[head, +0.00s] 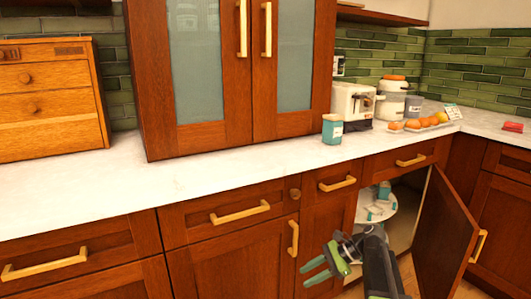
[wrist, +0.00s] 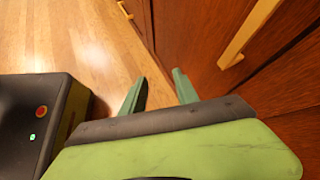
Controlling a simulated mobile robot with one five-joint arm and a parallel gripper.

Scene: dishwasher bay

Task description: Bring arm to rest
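My gripper (head: 314,271) shows at the lower middle of the head view, in front of the wooden cabinet doors. Its two teal fingers are spread apart with nothing between them. In the wrist view the fingers of my gripper (wrist: 160,88) also stand apart and empty, with the wood floor (wrist: 65,35) and a cabinet front (wrist: 200,50) beyond them. My arm reaches up from the bottom edge of the head view.
A cabinet door (head: 445,235) stands open at the right, beside a lower cabinet with items on a white round shelf (head: 378,208). The counter (head: 220,178) holds a teal canister (head: 332,129), a toaster (head: 352,105) and a fruit tray (head: 440,126).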

